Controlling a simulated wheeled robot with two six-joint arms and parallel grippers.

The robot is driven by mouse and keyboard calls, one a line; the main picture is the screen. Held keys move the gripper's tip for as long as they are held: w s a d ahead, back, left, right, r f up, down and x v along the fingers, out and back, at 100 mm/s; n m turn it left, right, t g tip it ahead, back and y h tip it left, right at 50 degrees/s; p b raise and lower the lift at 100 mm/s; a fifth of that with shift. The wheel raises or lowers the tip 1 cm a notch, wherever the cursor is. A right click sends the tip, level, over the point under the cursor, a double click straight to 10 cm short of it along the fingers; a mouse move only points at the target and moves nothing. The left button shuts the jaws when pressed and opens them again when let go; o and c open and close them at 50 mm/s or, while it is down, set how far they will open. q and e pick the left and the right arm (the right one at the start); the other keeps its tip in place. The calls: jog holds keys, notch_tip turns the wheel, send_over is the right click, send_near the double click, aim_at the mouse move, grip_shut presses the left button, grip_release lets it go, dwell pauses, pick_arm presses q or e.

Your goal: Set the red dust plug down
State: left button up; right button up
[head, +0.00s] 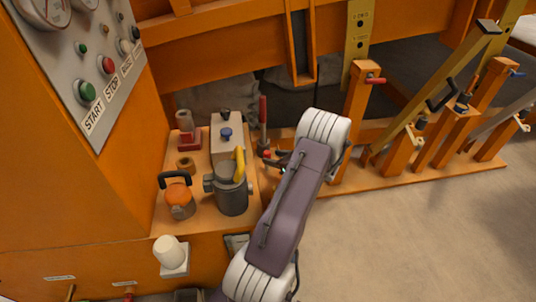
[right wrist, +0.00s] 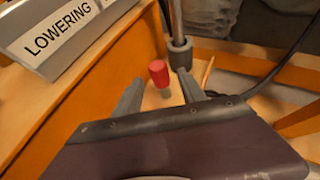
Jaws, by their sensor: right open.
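In the head view a small red spot, probably the plug (head: 267,153), shows just left of my right gripper (head: 278,162). My right gripper is open, and in the right wrist view its two fingertips (right wrist: 160,92) lie apart on either side of the plug, with visible gaps. My left gripper is not in view.
A grey block labelled LOWERING (right wrist: 55,35) stands left of the plug. A dark hose (right wrist: 275,70) curves at the right. In the head view a grey canister (head: 231,197), an orange-topped pot (head: 179,198) and a red-handled lever (head: 263,112) crowd the deck. Open floor (head: 400,245) lies right.

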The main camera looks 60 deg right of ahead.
jog(key=p+v, duration=0.2)
jog(key=v, duration=0.5)
jog(key=shift+s+r, duration=0.15)
jog(key=shift+s, duration=0.05)
